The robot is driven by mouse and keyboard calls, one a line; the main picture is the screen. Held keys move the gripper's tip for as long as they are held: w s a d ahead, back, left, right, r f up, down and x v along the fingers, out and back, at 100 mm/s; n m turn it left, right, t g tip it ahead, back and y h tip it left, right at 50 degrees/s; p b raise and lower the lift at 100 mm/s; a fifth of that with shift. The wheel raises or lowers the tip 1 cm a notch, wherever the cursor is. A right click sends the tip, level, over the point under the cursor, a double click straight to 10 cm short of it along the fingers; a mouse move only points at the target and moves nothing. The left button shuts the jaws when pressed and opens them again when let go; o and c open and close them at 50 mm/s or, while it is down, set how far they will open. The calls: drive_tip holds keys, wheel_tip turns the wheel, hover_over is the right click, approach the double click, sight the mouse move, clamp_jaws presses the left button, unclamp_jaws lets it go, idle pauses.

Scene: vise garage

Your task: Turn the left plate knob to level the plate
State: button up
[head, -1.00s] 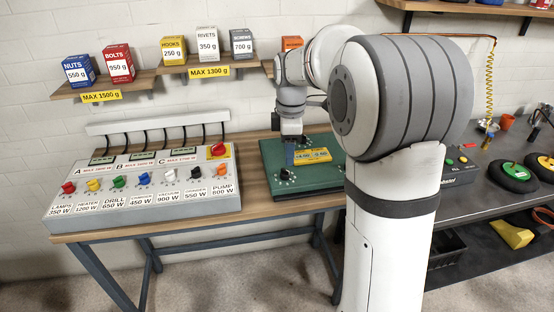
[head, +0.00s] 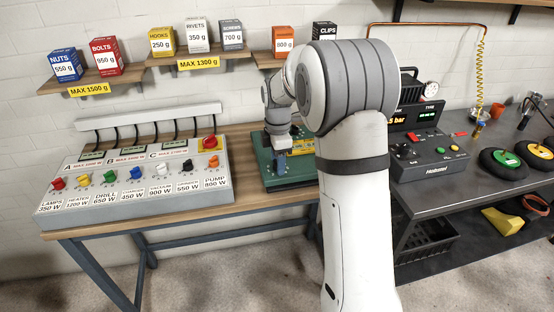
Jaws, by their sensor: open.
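The green plate (head: 266,177) lies on the wooden bench, and its right part is hidden behind my arm. My gripper (head: 281,166) points down over the front left part of the plate. It is open, with its blue fingers low and close to the plate. The left plate knob cannot be made out; it appears to be hidden behind the fingers. I cannot tell whether the fingers touch it or stand around it. The plate's tilt cannot be read from here.
A grey switch panel (head: 135,190) with coloured knobs stands left of the plate. Shelves with labelled boxes hang above, including a orange box (head: 284,41).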

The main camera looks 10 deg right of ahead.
drive_tip(key=shift+c, duration=0.2)
drive_tip(key=shift+a, duration=0.1)
drive_tip(key=c, duration=0.9)
drive_tip(key=shift+c, duration=0.2)
drive_tip(key=shift+m, duration=0.3)
